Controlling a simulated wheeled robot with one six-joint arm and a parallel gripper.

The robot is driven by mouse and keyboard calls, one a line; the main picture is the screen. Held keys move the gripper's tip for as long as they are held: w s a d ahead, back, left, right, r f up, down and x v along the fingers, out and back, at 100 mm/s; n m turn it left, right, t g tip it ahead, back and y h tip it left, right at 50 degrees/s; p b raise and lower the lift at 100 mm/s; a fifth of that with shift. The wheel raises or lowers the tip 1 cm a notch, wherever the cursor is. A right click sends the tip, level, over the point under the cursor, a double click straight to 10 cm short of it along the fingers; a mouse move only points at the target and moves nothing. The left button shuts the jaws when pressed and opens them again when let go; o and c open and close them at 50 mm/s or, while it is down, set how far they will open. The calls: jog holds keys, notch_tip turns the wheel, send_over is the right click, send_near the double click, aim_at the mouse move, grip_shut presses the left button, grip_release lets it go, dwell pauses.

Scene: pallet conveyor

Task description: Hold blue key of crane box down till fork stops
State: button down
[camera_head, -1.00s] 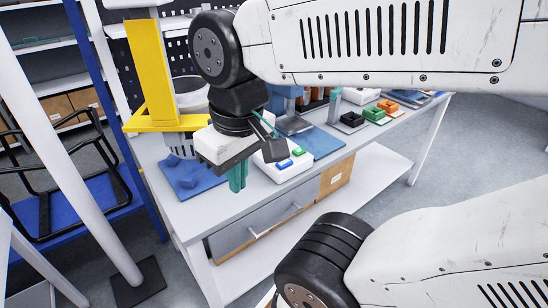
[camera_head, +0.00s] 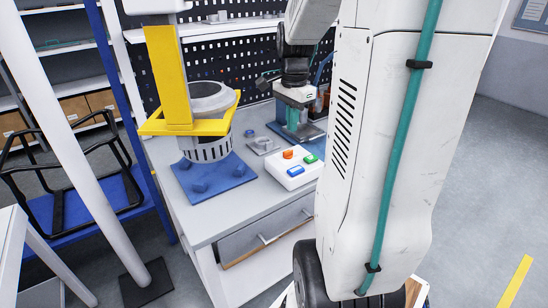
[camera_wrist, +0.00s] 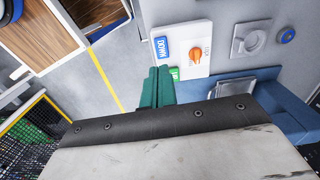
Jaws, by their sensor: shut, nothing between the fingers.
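The white crane box (camera_head: 279,167) sits on the bench with an orange knob (camera_head: 288,154), a blue key (camera_head: 295,171) and a green key (camera_head: 311,159). In the wrist view the blue key (camera_wrist: 161,48) reads DOWN; the green key (camera_wrist: 174,73) is partly hidden by my fingers. The yellow fork (camera_head: 170,80) carries a grey ribbed cylinder (camera_head: 208,150) over a blue plate (camera_head: 238,172) with pegs. My gripper (camera_head: 292,124) is shut and empty, behind the box and apart from the blue key. Its teal fingers also show in the wrist view (camera_wrist: 158,85).
A small grey block (camera_head: 263,146) and a blue knob (camera_head: 249,133) stand behind the box. A perforated panel (camera_head: 255,60) backs the bench. A white post (camera_head: 85,150) and a black chair (camera_head: 65,185) stand at the left. My arm hides the bench's right part.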

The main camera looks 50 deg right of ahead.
aim_at(293, 172)
jog(key=shift+d+f+m, duration=0.2)
jog(key=shift+d+m, duration=0.1)
jog(key=shift+d, duration=0.2)
notch_tip(293, 172, down, 14)
dwell(0.4)
jog(key=shift+s+a+f, duration=0.15)
jog(key=shift+f, duration=0.4)
jog(key=shift+s+a+f, duration=0.1)
jog(key=shift+s+f, duration=0.05)
jog(key=shift+f, duration=0.35)
dwell(1.3)
notch_tip(293, 172, up, 15)
jog(key=shift+w+d, duration=0.3)
